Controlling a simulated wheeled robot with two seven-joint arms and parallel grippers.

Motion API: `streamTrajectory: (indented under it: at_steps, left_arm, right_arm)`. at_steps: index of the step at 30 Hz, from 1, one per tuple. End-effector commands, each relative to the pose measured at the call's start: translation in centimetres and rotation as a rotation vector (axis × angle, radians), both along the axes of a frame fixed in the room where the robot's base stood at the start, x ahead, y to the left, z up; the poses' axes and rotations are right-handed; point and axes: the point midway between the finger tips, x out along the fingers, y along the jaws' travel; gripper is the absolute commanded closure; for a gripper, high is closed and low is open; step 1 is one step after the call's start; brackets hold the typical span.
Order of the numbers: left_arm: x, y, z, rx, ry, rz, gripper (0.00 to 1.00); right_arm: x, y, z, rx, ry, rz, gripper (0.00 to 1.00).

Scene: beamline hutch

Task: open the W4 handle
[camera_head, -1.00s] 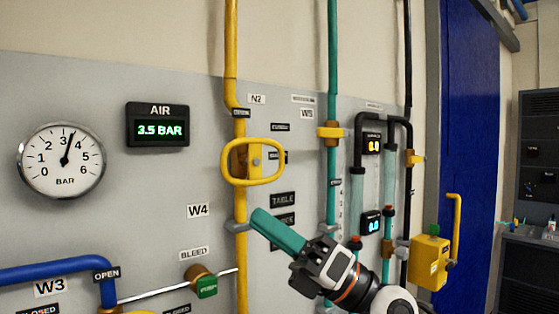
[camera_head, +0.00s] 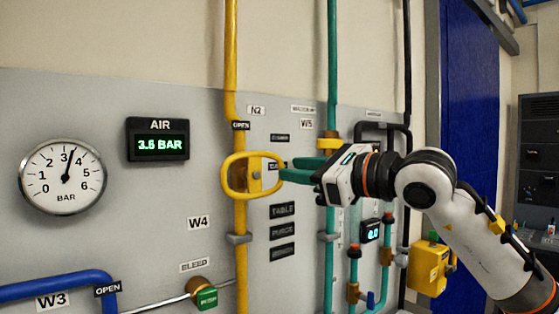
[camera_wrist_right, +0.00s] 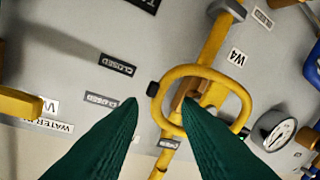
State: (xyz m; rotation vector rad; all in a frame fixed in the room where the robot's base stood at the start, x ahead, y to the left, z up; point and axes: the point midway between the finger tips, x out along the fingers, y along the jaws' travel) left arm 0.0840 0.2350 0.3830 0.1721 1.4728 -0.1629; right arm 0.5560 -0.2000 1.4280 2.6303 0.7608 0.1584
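The W4 handle (camera_head: 226,178) is a yellow oval ring on the yellow vertical pipe, up and to the right of the W4 label (camera_head: 198,222). It also shows in the right wrist view (camera_wrist_right: 200,71). My right gripper (camera_head: 287,170) has its green fingers at the ring's right edge. In the right wrist view the fingers (camera_wrist_right: 160,104) are apart. The near side of the ring shows between the tips, and one tip overlaps the ring's opening. I cannot tell whether they touch it. My left gripper is not in view.
An OPEN tag (camera_head: 240,126) sits above the handle. A green pipe (camera_head: 332,60) and flow tubes stand right, partly behind my right arm. A green-tipped bleed valve (camera_head: 206,298) and blue pipe (camera_head: 55,286) lie lower left. The AIR display (camera_head: 160,145) reads 3.6 BAR.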

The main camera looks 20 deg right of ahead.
Motion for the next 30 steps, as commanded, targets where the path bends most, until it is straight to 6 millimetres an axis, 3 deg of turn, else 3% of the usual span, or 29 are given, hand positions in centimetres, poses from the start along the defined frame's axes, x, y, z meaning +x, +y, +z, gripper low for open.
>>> streamTrajectory:
  at_steps: [3, 9, 20, 25, 30]
  left_arm:
    - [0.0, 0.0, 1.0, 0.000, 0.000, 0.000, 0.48]
    - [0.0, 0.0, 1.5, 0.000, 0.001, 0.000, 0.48]
    - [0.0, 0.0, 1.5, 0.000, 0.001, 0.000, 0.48]
    - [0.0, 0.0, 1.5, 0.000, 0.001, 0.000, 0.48]
    - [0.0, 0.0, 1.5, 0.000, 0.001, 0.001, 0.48]
  right_arm:
    - [1.8, 1.2, 0.2, 0.000, 0.002, 0.001, 0.70]
    - [3.6, 2.3, 0.1, 0.000, 0.001, 0.002, 0.70]
    - [4.0, 2.5, 0.0, 0.000, 0.000, 0.001, 0.70]
    - [3.9, 2.5, 0.0, 0.000, 0.000, 0.001, 0.97]
    - [3.9, 2.5, 0.0, 0.000, 0.000, 0.000, 1.00]
